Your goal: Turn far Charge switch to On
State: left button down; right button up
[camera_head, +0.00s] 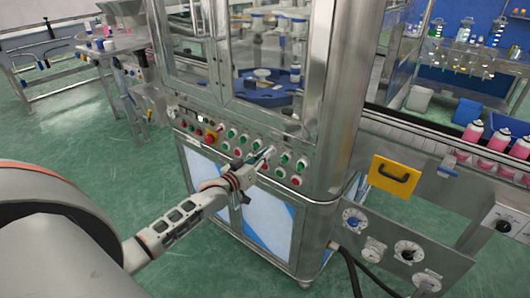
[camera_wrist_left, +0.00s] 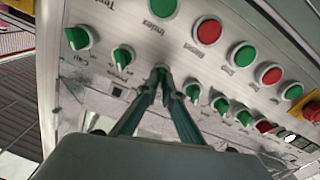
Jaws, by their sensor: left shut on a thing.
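The control panel (camera_head: 222,141) on the machine front carries several green and red switches and buttons. My left gripper (camera_head: 264,158) reaches the right half of the panel, its fingers pointing at it. In the left wrist view its two fingers (camera_wrist_left: 158,82) are shut on a green rotary switch (camera_wrist_left: 161,72) in a row of green switches. The fingers hide much of this switch, so its turned position cannot be told. A free green switch (camera_wrist_left: 123,56) sits beside it, and another (camera_wrist_left: 192,92) on the other side. The labels are too blurred to tell which is Charge. My right gripper is not in view.
Another row with red (camera_wrist_left: 207,31) and green (camera_wrist_left: 243,54) buttons runs alongside, close to the fingers. A red knob (camera_head: 210,136) stands out at the panel's left part. A conveyor (camera_head: 420,137) with pink cans (camera_head: 472,131) and a yellow handled plate (camera_head: 393,175) lie to the right.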

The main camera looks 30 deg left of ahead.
pick_arm(q)
jog(key=shift+d+m+p, duration=0.15)
jog(key=shift+m+p, duration=1.25)
jog(key=shift+m, duration=3.1)
jog(key=shift+f, duration=0.1)
jog(key=c, duration=2.2)
grip_release()
jog(key=shift+s, duration=0.15)
jog(key=s, duration=0.8)
jog(key=s+a, duration=0.1)
jog(key=s, duration=0.2)
jog(key=shift+s, duration=0.4)
jog(key=shift+d, duration=0.1)
